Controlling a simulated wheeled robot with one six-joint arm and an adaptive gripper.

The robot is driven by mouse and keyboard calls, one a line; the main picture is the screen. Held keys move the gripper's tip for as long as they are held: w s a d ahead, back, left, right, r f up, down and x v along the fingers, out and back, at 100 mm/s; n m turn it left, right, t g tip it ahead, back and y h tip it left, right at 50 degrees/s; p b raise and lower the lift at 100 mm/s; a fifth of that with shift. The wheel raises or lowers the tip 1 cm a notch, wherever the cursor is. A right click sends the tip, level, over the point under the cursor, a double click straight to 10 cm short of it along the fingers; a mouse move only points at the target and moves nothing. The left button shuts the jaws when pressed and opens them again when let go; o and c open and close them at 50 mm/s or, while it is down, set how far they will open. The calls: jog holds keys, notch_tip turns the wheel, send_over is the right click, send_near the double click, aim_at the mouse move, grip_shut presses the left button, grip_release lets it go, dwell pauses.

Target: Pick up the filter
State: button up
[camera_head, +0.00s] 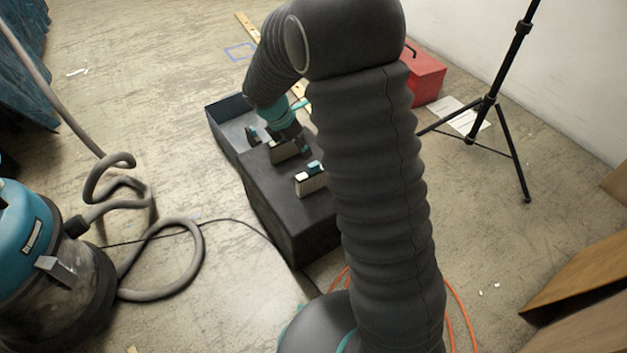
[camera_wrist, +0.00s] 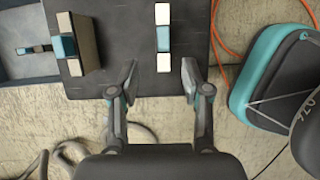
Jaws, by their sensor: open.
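Two blocks stand on the black case top (camera_head: 270,205). The nearer one has a ribbed pale side and a teal and white top (camera_head: 311,181). In the wrist view its top shows as a white, teal and white strip (camera_wrist: 162,38). The farther block is beige (camera_head: 283,151) and shows a teal tab in the wrist view (camera_wrist: 86,44). The nearer block's ribs look like filter pleats, but I cannot tell for certain which is the filter. My gripper (camera_wrist: 158,75) is open and empty, with the nearer block ahead of the gap between its fingers.
A grey open tray (camera_head: 228,112) adjoins the case and holds a small dark and teal item (camera_wrist: 36,49). A vacuum (camera_head: 50,260) with a hose is at left. A tripod (camera_head: 484,105) and red toolbox (camera_head: 427,75) are at right.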

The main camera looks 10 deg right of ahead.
aim_at(313, 164)
jog(key=x, duration=0.5)
jog(key=shift+f+b, duration=0.1)
jog(key=shift+b, duration=0.2)
jog(key=shift+s+b+x, duration=0.2)
jog(key=shift+b+x, duration=0.25)
jog(key=shift+x, duration=2.2)
grip_shut()
